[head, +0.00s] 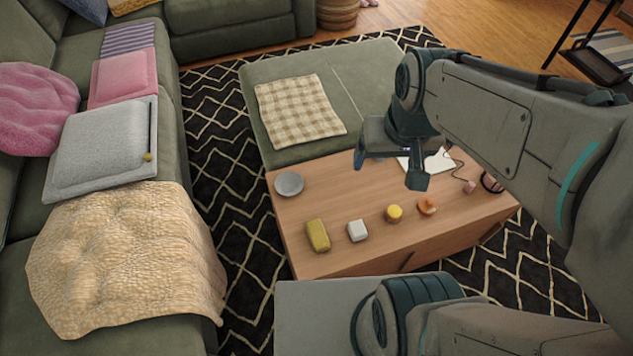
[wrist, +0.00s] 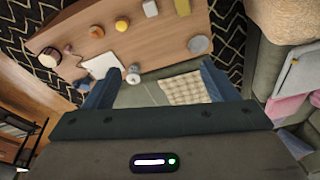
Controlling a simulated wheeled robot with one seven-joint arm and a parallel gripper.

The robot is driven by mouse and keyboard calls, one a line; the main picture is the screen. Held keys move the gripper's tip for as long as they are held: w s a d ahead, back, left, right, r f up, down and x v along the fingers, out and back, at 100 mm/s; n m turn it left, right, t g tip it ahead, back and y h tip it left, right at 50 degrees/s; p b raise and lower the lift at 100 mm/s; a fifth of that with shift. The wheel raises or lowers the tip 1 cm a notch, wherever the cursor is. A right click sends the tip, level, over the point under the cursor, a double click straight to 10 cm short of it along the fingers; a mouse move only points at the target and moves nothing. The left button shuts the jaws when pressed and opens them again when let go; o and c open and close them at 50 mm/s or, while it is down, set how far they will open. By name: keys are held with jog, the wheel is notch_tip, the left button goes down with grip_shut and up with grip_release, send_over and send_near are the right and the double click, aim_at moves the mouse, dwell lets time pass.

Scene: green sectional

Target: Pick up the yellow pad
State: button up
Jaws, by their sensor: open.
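The yellow pad (head: 318,235) is a small rounded block lying on the wooden coffee table (head: 300,262), near its front left edge in the head view. In the wrist view the yellow pad (wrist: 183,7) shows at the top edge, partly cut off. My gripper (head: 389,168) is above the back part of the table, apart from the pad, which is to its front left in the head view. In the wrist view my gripper (wrist: 160,72) has its two fingers wide apart with nothing between them.
A white block (head: 358,231), a yellow round piece (head: 394,214) and an orange item (head: 427,206) stand right of the pad. A grey bowl (head: 289,184) is behind it. White paper (head: 437,160) lies farther right. A green sofa with a tan blanket (head: 120,255) is left.

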jog(key=w+a+f+n+g+b, duration=0.1)
jog(key=w+a+f+b, duration=0.15)
jog(key=f, duration=0.35)
jog(key=w+a+f+y+b, duration=0.1)
jog(key=w+a+f+b, duration=0.1)
jog(key=f+b, duration=0.3)
jog(key=w+a+f+n+g+b, duration=0.1)
jog(key=w+a+f+b, duration=0.15)
jog(key=f, duration=0.45)
jog(key=n+h+b, duration=0.1)
jog(key=b, duration=0.7)
send_over(318, 234)
notch_tip(318, 234, down, 21)
jog(key=shift+g, duration=0.3)
jog(key=f+b, duration=0.1)
jog(key=f, duration=0.2)
jog(key=f+b, duration=0.1)
jog(key=f, duration=0.2)
jog(key=f+b, duration=0.1)
jog(key=f, duration=0.2)
jog(key=shift+w+a+f+b, duration=0.2)
jog(key=shift+w+f+b, duration=0.05)
jog(key=shift+b, duration=0.05)
jog(key=shift+s+d+f+b, duration=0.1)
jog(key=shift+f+b, duration=0.6)
jog(key=shift+f, duration=0.65)
jog(key=shift+s+d+f+b, duration=0.1)
jog(key=shift+f+b, duration=0.6)
jog(key=shift+f, duration=0.6)
jog(key=c, duration=1.1)
